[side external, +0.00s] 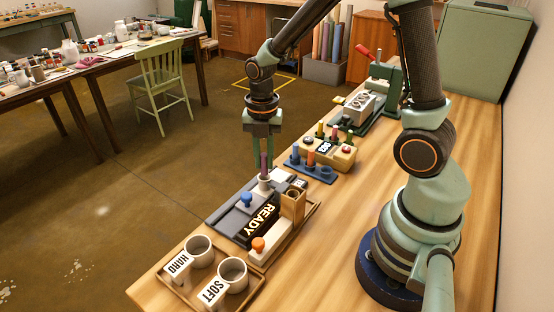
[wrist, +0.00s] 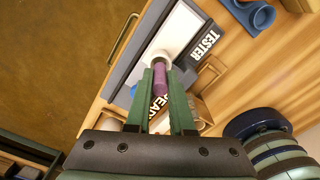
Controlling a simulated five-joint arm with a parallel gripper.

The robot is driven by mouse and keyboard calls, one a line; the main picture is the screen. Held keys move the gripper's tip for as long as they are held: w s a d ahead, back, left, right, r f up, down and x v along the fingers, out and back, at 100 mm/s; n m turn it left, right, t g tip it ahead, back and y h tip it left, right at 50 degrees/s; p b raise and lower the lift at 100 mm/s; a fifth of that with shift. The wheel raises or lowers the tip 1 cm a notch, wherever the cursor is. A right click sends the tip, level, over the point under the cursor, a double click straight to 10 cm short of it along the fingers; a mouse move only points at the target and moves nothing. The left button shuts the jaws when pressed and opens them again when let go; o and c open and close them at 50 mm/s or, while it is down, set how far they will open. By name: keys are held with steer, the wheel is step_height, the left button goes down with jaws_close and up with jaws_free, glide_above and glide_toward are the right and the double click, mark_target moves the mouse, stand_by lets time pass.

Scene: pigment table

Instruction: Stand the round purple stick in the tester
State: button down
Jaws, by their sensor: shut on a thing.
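The round purple stick (side external: 264,161) is upright between the fingers of my gripper (side external: 263,153), which is shut on it. The stick (wrist: 160,78) also shows between the fingers in the wrist view. The tester (side external: 228,217) is a grey device with a black READY display. Its white round socket (side external: 265,184) is directly under the stick. The stick's lower end meets the socket's mouth in both views; I cannot tell how deep it sits. In the wrist view the socket (wrist: 158,58) is beyond the fingertips.
Two white cups, HARD (side external: 199,250) and SOFT (side external: 233,273), stand in a tray at the front. A wooden holder (side external: 293,203) stands close right of the socket. A blue rack (side external: 309,167) with coloured sticks and a button box (side external: 341,157) stand behind.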

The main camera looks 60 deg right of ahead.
mark_target(265, 174)
steer(key=shift+s+f, duration=0.15)
steer(key=shift+f, duration=2.05)
steer(key=c, duration=0.7)
jaws_free()
steer(key=r, duration=1.3)
steer(key=shift+w+r, duration=0.2)
steer(key=shift+r, duration=0.15)
steer(key=shift+s+a+r+m, duration=0.1)
steer(key=shift+s+r+m, duration=0.15)
steer(key=shift+r+m, duration=0.55)
steer(key=s+r+m+t, duration=0.1)
steer(key=s+m+t, duration=0.1)
steer(key=m, duration=0.5)
steer(key=s+a+r+m+t, duration=0.1)
steer(key=s+r+m, duration=0.1)
steer(key=m, duration=0.6)
steer(key=s+a+r+m+t, duration=0.1)
steer(key=s+r+m+t, duration=0.1)
steer(key=m, duration=0.5)
steer(key=shift+s+a+r+t, duration=0.1)
steer(key=shift+s+a+t, duration=0.05)
steer(key=shift+s+t, duration=0.15)
